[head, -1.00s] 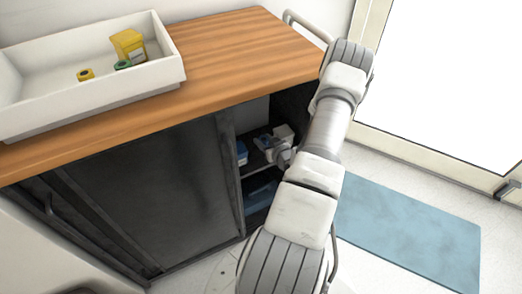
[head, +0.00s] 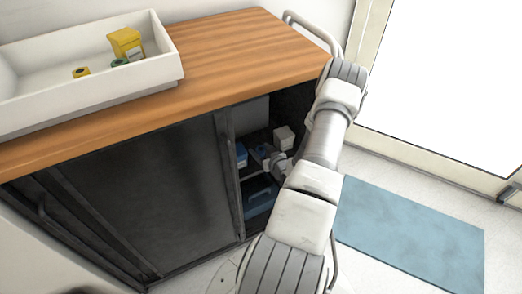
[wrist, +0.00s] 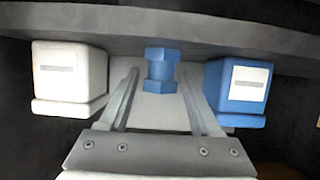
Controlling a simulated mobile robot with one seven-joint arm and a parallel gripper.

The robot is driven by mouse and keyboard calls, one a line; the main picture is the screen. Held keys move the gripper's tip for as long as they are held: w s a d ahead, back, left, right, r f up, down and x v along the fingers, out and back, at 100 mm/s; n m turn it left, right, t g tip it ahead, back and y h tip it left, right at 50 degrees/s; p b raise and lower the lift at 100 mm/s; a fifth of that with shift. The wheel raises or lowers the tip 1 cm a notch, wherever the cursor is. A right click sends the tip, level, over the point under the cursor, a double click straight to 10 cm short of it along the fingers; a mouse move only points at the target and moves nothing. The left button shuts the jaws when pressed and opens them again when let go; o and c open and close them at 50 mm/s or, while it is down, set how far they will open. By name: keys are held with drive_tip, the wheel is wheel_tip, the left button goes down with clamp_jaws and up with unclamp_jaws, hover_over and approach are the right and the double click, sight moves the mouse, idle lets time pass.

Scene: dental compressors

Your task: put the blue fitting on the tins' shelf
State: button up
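In the wrist view, which looks upside down, the blue fitting (wrist: 160,68) has wider ends and a narrower middle. It stands between my fingertips with small gaps beside it. My gripper (wrist: 160,80) is open around it; it also shows inside the cabinet in the head view (head: 272,162). The white tin (wrist: 68,78) and the blue tin (wrist: 238,88) stand on either side of the fingers. In the head view the white tin (head: 284,138) is right of the blue tin (head: 241,155). The tins' shelf (wrist: 215,38) is the grey band along the top of the wrist view.
A dark sliding door (head: 150,200) covers the cabinet's left part. A blue object (head: 260,195) sits on the lower level. The wooden top (head: 235,50) bears a white tray (head: 90,95) with yellow and green items. A blue mat (head: 410,230) lies on the floor.

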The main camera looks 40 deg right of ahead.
drive_tip(key=shift+o, duration=0.4)
drive_tip(key=shift+r, duration=0.25)
drive_tip(key=p+v, duration=0.3)
drive_tip(key=v, duration=0.9)
drive_tip(key=shift+d, duration=0.1)
